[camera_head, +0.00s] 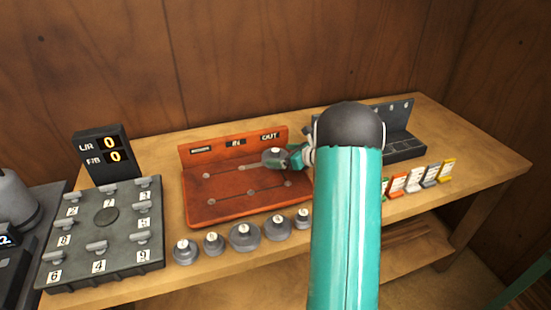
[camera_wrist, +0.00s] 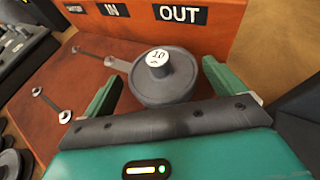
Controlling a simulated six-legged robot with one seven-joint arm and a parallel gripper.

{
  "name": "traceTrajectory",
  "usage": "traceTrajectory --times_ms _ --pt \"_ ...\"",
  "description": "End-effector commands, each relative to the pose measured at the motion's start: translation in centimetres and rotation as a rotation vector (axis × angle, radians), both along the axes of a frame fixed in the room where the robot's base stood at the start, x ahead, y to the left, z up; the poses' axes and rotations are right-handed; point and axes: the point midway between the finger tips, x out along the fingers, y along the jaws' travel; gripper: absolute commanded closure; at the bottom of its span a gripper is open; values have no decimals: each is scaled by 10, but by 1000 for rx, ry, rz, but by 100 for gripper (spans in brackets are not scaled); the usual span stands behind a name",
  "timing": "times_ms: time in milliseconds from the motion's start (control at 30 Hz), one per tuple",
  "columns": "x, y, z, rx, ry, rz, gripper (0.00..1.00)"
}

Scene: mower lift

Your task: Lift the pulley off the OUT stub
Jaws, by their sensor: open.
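The grey pulley (camera_wrist: 165,82) has a raised hub with a white top marked 10. It sits at the red board (camera_wrist: 90,60) just in front of the OUT label (camera_wrist: 181,14); the stub under it is hidden. In the head view the pulley (camera_head: 272,156) shows at the tip of my arm, below the OUT sign (camera_head: 270,136). My gripper (camera_wrist: 160,72) is open, with one green finger on each side of the pulley. A gap shows at each finger, so they do not appear to touch it. My gripper (camera_head: 296,157) is partly hidden behind my arm in the head view.
Several grey pulleys stand in a row along the front of the table (camera_head: 245,232). A dark numbered board (camera_head: 105,215) and a display reading 0 and 0 (camera_head: 103,155) are at left. A dark rack (camera_head: 400,145) and coloured tags (camera_head: 430,175) are at right.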

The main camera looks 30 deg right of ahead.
Motion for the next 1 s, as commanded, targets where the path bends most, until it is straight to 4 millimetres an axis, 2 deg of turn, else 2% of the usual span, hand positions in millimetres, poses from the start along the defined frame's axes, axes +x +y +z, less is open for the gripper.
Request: traceTrajectory --times_ms 100,233,467,500,633,667,1000 --pt "16 6 -13 1 4 3 5" --pt "33 11 -19 0 1 3 5" --pt "36 12 -20 -1 1 1 5" --pt "36 12 -20 -1 1 1 7" --pt "36 12 -20 -1 1 1 33" --pt "36 12 -20 -1 1 1 36" --pt "36 12 -17 -1 0 1 36"
